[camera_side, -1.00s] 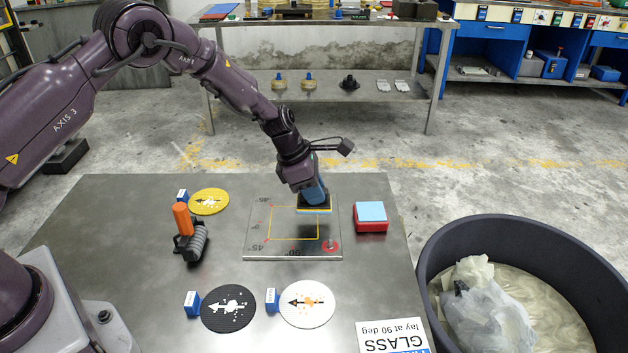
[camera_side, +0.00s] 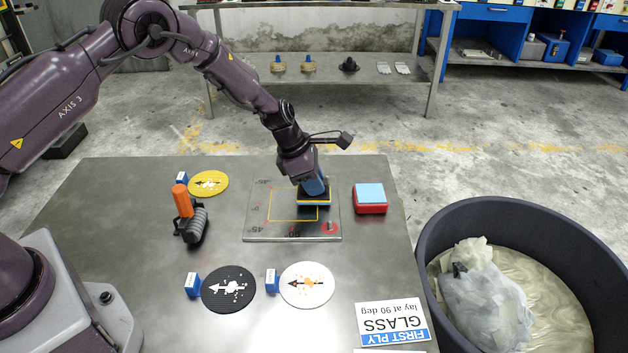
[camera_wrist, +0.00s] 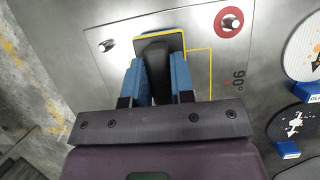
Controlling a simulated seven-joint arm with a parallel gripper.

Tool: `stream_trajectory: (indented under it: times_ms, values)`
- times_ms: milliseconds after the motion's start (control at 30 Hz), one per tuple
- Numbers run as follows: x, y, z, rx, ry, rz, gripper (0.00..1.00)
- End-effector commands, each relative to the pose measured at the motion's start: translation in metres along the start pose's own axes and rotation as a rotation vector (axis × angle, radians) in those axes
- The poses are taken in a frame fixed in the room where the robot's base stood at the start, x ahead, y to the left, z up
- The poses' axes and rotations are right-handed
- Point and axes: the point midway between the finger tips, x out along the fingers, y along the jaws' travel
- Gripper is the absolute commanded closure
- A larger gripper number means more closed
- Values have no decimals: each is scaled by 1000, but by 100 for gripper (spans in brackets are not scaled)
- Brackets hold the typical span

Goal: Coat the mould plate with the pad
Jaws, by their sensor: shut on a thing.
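The mould plate (camera_side: 260,228) is a flat grey metal plate on the table, with a yellow outline, angle marks and a red ring near one corner. My gripper (camera_side: 313,186) is over the plate's far right part, shut on the pad (camera_side: 314,201). The pad is dark with a yellow edge. In the wrist view the pad (camera_wrist: 176,42) has a black handle between the blue fingers of my gripper (camera_wrist: 160,75). It lies over a corner of the yellow outline on the mould plate (camera_wrist: 115,50). I cannot tell whether the pad touches the plate.
A red block with a light blue top (camera_side: 370,198) stands right of the plate. An orange-handled roller (camera_side: 188,215) stands left. Yellow (camera_side: 208,183), black (camera_side: 228,289) and white (camera_side: 307,285) discs lie around, with blue blocks. A GLASS card (camera_side: 392,321) and a large dark bin (camera_side: 440,230) are right.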

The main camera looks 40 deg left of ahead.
Motion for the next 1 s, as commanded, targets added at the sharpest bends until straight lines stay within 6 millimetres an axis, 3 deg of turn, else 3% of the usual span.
stream_trajectory:
  times_ms: [1000]
  values:
    - [10, 0, -5, 0, -1, 1, 100]
